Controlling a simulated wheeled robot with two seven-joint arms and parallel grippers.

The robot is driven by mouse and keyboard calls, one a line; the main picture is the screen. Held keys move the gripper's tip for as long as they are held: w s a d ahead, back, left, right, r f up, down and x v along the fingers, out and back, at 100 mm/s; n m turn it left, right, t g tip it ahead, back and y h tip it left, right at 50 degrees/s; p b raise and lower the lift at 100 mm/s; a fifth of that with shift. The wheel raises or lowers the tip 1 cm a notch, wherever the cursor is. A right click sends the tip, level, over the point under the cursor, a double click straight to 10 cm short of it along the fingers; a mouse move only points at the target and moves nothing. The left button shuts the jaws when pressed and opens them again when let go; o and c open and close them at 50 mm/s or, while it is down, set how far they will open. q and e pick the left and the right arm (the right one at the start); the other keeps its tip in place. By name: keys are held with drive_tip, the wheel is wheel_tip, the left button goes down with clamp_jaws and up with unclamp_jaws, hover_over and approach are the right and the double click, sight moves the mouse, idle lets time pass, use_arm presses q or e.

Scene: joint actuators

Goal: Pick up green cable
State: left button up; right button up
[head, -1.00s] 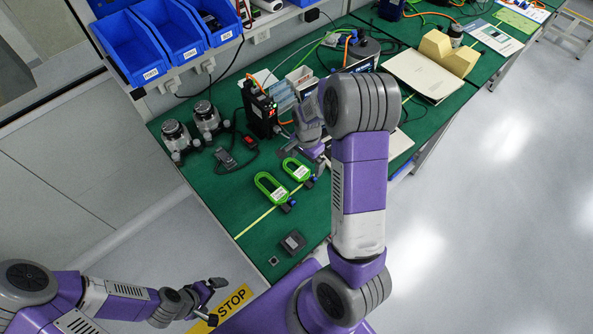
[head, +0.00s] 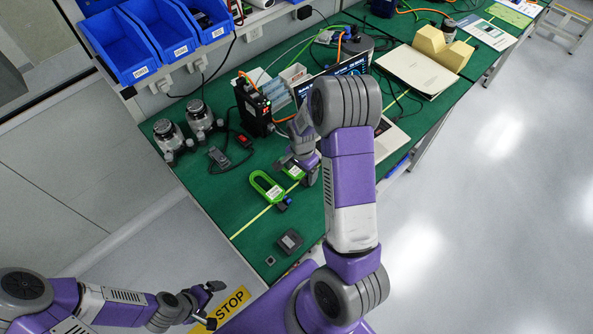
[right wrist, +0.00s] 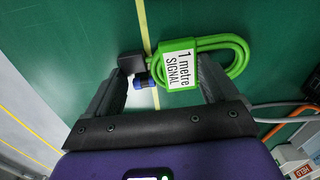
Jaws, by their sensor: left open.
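The left green cable (head: 262,183) is in clear view in the head view, with a white label and a dark plug. In the right wrist view, a green cable (right wrist: 233,47) has a label reading "1 metre SIGNAL" and a dark and blue connector. My right gripper (right wrist: 162,70) is open, its fingers on either side of the label and connector. My left gripper (head: 209,301) is open and empty, away from the bench near the floor's STOP sign.
A small grey box (head: 290,241) lies near the front edge. Blue bins (head: 127,45) hang at the back.

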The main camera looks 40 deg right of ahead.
sight(301, 174)
drive_tip(key=shift+c, duration=0.6)
wheel_tip(301, 174, up, 10)
drive_tip(key=p, duration=0.2)
drive_tip(key=shift+p, duration=0.4)
